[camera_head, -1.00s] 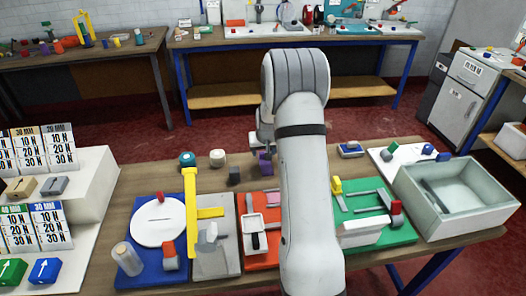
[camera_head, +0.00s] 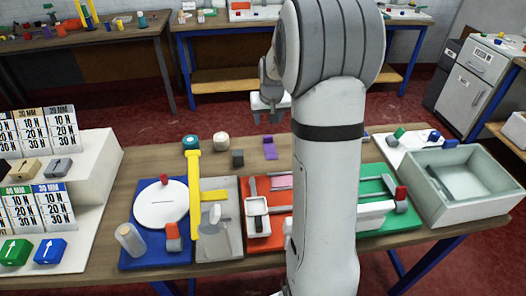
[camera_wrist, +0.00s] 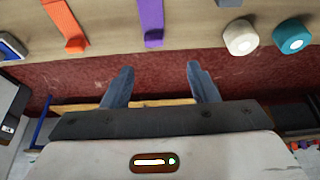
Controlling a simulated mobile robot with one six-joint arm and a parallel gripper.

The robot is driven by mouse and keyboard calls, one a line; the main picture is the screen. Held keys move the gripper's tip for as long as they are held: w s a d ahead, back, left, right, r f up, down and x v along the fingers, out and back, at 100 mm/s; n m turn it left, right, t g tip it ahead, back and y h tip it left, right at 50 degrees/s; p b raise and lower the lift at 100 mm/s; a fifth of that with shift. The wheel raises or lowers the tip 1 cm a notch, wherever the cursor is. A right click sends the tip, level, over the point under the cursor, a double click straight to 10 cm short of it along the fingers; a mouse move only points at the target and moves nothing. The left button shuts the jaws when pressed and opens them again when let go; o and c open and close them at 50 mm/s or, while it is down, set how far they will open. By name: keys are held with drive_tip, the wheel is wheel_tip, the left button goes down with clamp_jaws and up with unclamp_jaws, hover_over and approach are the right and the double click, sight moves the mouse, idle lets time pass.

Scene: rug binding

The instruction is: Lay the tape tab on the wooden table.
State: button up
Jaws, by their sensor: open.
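A purple strip (camera_head: 269,148), which I take to be the tape tab, lies flat on the wooden table (camera_head: 140,180) near its far edge. My gripper (camera_head: 270,108) is raised beyond the table's far edge, apart from the strip. In the wrist view my gripper (camera_wrist: 160,68) has its fingers spread with nothing between them, over the red floor. An orange strip (camera_wrist: 65,24) lies beside the purple one in the wrist view.
A dark grey block (camera_head: 237,157), a cream roll (camera_head: 221,141) and a teal roll (camera_head: 190,142) stand left of the purple strip. Blue, grey, orange and green station boards fill the front. A grey-green bin (camera_head: 420,195) stands at right.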

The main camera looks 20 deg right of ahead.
drive_tip(key=s+a+r+n, duration=0.1)
drive_tip(key=s+a+r, duration=0.2)
drive_tip(key=s+a, duration=0.3)
drive_tip(key=s+a+r+n, duration=0.1)
drive_tip(key=s+a+r, duration=0.25)
drive_tip(key=s, duration=0.45)
drive_tip(key=s+a, duration=0.3)
drive_tip(key=s, duration=0.4)
drive_tip(key=s+a+n+g+y, duration=0.1)
drive_tip(key=s+a, duration=0.2)
drive_tip(key=s, duration=0.5)
drive_tip(key=shift+s+a+f, duration=0.3)
drive_tip(key=shift+a+f, duration=0.05)
drive_tip(key=shift+f, duration=0.1)
